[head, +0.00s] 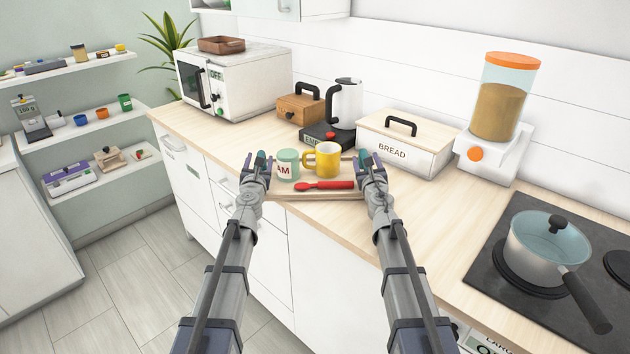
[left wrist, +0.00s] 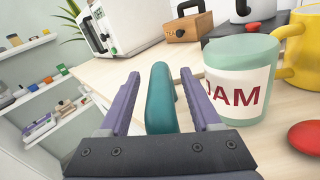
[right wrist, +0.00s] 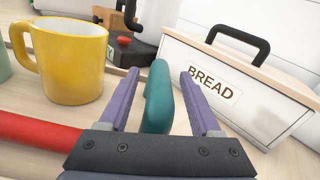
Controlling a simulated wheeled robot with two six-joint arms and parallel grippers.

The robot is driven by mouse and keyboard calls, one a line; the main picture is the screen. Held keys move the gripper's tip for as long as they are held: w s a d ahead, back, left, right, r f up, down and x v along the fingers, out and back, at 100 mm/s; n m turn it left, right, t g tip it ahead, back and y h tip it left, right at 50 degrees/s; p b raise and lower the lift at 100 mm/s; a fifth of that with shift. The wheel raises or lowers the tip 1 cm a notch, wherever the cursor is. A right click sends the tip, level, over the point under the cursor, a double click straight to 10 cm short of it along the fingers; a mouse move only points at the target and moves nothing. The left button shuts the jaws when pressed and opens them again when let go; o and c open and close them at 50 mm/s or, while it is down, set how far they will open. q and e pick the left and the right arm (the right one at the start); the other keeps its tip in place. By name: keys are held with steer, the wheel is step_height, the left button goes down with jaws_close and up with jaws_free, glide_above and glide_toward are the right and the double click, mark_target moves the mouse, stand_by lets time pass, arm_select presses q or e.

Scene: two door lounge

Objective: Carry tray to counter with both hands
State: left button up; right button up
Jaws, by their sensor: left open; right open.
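The wooden tray (head: 320,195) is at the counter's front edge, seemingly resting on the counter top (head: 455,205). My right gripper (head: 367,160) is at the right end, open around the other teal handle (right wrist: 157,100). I cannot tell whether the fingers touch the handles.
Behind the tray stand a kettle (head: 345,103), a wooden box (head: 300,108) and a bread box (head: 405,145). A microwave (head: 240,85) is at the back left. A dispenser (head: 500,110) and a pot (head: 545,250) on the hob are right. Counter left of the tray is clear.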

arm_select(q)
steer(key=shift+s, duration=0.15)
arm_select(e)
steer(key=s, duration=1.2)
steer(key=shift+d, duration=0.2)
arm_select(q)
steer(key=s, duration=1.1)
steer(key=shift+s+d, duration=0.15)
steer(key=shift+s, duration=0.2)
steer(key=a, duration=0.5)
